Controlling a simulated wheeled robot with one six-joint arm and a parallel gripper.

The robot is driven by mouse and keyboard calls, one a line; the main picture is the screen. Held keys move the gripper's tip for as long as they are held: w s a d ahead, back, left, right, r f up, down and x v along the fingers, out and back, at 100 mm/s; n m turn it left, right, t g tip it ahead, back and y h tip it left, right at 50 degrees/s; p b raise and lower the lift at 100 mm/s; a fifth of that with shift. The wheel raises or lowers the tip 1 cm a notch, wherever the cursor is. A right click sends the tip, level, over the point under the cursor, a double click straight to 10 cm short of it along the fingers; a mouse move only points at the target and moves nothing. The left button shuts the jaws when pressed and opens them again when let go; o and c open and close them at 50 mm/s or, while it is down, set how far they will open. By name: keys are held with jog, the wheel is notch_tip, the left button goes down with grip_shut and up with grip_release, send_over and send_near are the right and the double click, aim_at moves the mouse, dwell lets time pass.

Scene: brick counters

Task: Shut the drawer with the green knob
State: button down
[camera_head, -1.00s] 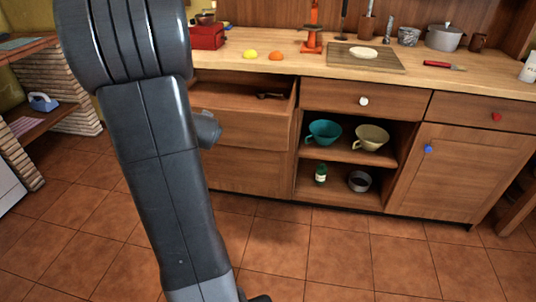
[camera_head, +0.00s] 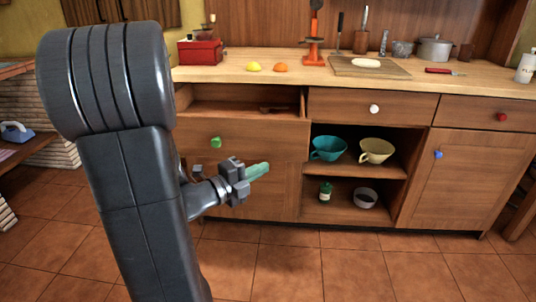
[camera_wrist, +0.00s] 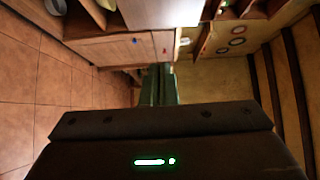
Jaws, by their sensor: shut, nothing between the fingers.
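The drawer (camera_head: 265,133) with the green knob (camera_head: 215,142) is at the left of the counter front in the head view. It is pulled out, and its open top shows a dark utensil (camera_head: 275,108) inside. My gripper (camera_head: 262,170) is shut and empty, its green fingers pointing right. In the picture it is below and to the right of the green knob, in front of the cabinet; I see no clear contact. In the wrist view the green fingers (camera_wrist: 158,88) are together, and the green knob is not visible.
An open shelf with a teal cup (camera_head: 328,148) and a cream cup (camera_head: 376,150) is right of the drawer. Further right are a white-knobbed drawer (camera_head: 340,104), a red-knobbed drawer (camera_head: 470,113) and a blue-knobbed door (camera_head: 470,185). Tiled floor (camera_head: 330,265) in front is clear.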

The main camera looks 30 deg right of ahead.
jog(key=b, duration=0.2)
send_near(298, 144)
jog(key=s+d, duration=0.2)
jog(key=d, duration=0.2)
jog(key=shift+w+d+f, duration=0.1)
jog(key=shift+w+d, duration=0.15)
jog(key=shift+w, duration=0.3)
jog(key=shift+w+d+f, duration=0.1)
jog(key=shift+w+d, duration=0.15)
jog(key=shift+w, duration=0.3)
jog(key=shift+w+d+r+b, duration=0.15)
jog(key=shift+w+d+b, duration=0.2)
jog(key=shift+w, duration=0.25)
jog(key=shift+w, duration=0.1)
